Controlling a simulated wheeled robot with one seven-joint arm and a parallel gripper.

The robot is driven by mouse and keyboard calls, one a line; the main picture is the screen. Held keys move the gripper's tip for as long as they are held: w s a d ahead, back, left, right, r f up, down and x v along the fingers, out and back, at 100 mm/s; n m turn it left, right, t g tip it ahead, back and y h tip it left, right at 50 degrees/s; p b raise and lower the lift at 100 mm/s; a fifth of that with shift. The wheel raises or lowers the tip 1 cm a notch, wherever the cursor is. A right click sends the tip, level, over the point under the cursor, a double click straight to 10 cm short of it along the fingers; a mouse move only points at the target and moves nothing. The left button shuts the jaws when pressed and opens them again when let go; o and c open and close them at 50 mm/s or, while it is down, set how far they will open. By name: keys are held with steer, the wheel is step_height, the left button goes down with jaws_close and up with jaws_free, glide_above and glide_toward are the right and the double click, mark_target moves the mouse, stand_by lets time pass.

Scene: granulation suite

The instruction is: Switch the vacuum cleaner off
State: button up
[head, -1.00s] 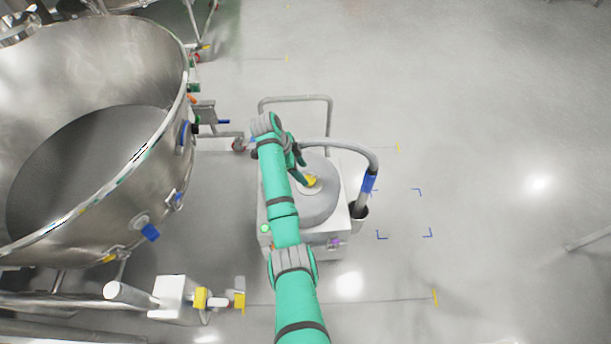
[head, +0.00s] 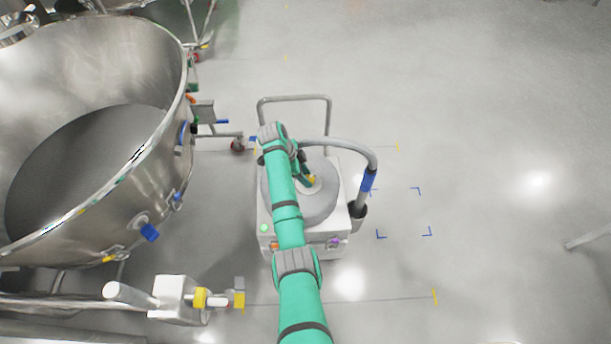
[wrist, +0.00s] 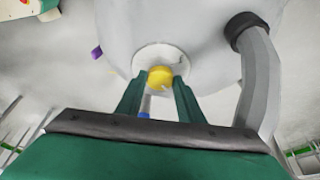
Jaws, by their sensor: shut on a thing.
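The vacuum cleaner (head: 334,218) is a grey round drum on a pale square base with a push handle, seen in the middle of the head view. A yellow knob (wrist: 160,76) sits on a white round plate (wrist: 143,60) on top of its drum. My gripper (wrist: 160,82) is at the knob, its two green fingers on either side of it and shut on it. In the head view the knob (head: 313,179) shows just beside my fingers. My arm hides part of the drum and base.
A grey hose with a blue cuff (head: 368,180) curves down the vacuum's right side into a holder. A large steel vessel (head: 150,190) stands at the left, with a valve fitting (head: 172,298) below it. The floor to the right is clear, with blue corner marks.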

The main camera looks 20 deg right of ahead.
steer(key=shift+n, duration=0.3)
steer(key=n, duration=0.1)
steer(key=n+t, duration=0.1)
steer(key=n, duration=0.1)
steer(key=n+t, duration=0.1)
steer(key=shift+s, duration=0.3)
steer(key=n, duration=0.2)
steer(key=n+t, duration=0.1)
steer(key=n, duration=0.2)
steer(key=shift+s+t+y, duration=0.2)
steer(key=shift+t+y, duration=0.1)
steer(key=shift+y, duration=0.1)
steer(key=n, duration=0.3)
steer(key=n+t+y, duration=0.1)
steer(key=shift+s+d, duration=0.15)
steer(key=shift+d, duration=0.1)
steer(key=shift+d+n+t+y, duration=0.15)
steer(key=shift+n+y, duration=0.25)
steer(key=shift+n, duration=0.65)
steer(key=shift+n+t+y, duration=0.15)
steer(key=shift+n+y, duration=0.25)
steer(key=shift+n, duration=0.65)
steer(key=shift+s, duration=0.1)
steer(key=o, duration=1.1)
steer(key=shift+r, duration=0.1)
